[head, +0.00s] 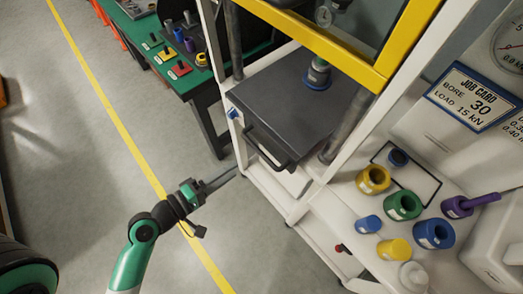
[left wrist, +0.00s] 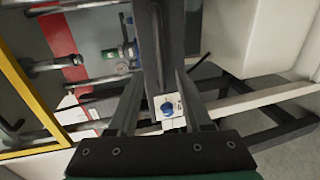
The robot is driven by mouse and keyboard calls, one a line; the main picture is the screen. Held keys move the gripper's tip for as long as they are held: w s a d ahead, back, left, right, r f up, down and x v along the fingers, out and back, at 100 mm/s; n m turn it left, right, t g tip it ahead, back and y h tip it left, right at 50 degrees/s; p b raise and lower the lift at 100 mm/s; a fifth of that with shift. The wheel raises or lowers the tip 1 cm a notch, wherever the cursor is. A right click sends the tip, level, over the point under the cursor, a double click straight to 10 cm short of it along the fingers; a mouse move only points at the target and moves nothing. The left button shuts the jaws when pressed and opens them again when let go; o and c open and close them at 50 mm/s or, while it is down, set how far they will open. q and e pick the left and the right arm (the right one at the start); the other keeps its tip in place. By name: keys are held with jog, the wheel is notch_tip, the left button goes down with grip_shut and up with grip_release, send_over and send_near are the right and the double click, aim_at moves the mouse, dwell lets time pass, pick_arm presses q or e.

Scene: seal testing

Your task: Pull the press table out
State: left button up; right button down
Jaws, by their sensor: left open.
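The press table (head: 285,115) is a dark grey slab inside the white press frame, with a dark bar handle (head: 264,154) on its front edge. My left gripper (head: 228,180) is open and empty, in front of and to the left of the handle, apart from it. In the left wrist view its two fingers (left wrist: 158,85) point toward the press, and a dark bar-like edge shows between and beyond them. I cannot tell whether this is the table's edge or its handle. My right gripper is not in view.
A blue knob (head: 233,114) sits on the press front, left of the handle; it also shows in the left wrist view (left wrist: 168,108). Several coloured rings stand on the white side bench (head: 340,215). A green workbench (head: 181,85) stands behind left. The floor in front is clear.

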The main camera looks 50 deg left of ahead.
aim_at(260, 151)
pick_arm(q)
jog(key=x, duration=1.1)
jog(key=shift+w+d, duration=0.1)
jog(key=shift+w, duration=0.2)
grip_shut()
dwell(1.0)
